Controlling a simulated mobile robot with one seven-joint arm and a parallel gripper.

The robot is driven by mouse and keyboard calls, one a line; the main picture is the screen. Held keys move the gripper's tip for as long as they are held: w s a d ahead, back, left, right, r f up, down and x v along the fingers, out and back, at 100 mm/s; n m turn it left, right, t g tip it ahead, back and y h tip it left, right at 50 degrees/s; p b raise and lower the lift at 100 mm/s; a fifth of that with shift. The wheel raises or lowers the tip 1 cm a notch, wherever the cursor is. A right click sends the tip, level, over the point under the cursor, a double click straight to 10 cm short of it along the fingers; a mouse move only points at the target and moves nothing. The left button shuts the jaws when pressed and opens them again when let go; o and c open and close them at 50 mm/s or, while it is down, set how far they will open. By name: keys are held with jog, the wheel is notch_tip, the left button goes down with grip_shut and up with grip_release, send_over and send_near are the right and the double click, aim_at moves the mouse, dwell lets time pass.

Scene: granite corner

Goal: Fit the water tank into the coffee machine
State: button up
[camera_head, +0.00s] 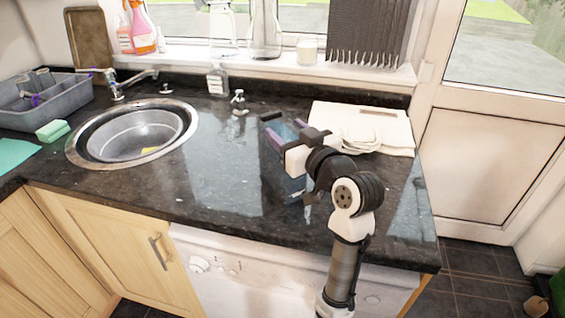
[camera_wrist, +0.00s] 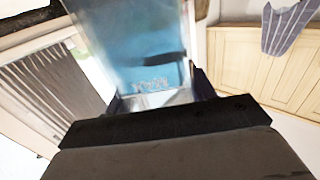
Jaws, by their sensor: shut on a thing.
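The water tank (camera_wrist: 135,45) is a clear, bluish, box-like thing in the wrist view. It stretches away from my gripper (camera_wrist: 157,98), whose two fingers are shut on its near end. In the head view my gripper (camera_head: 284,138) is over the right part of the dark counter, and a bluish see-through shape, apparently the tank (camera_head: 284,182), shows beside and below it. Whether the tank touches the counter I cannot tell. My arm hides part of it. I cannot make out a coffee machine in either view.
A round steel sink (camera_head: 130,140) is at left, with a grey dish rack (camera_head: 65,105) beyond. The counter between sink and arm is clear.

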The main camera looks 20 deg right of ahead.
grip_shut()
jog(key=shift+r, duration=0.25)
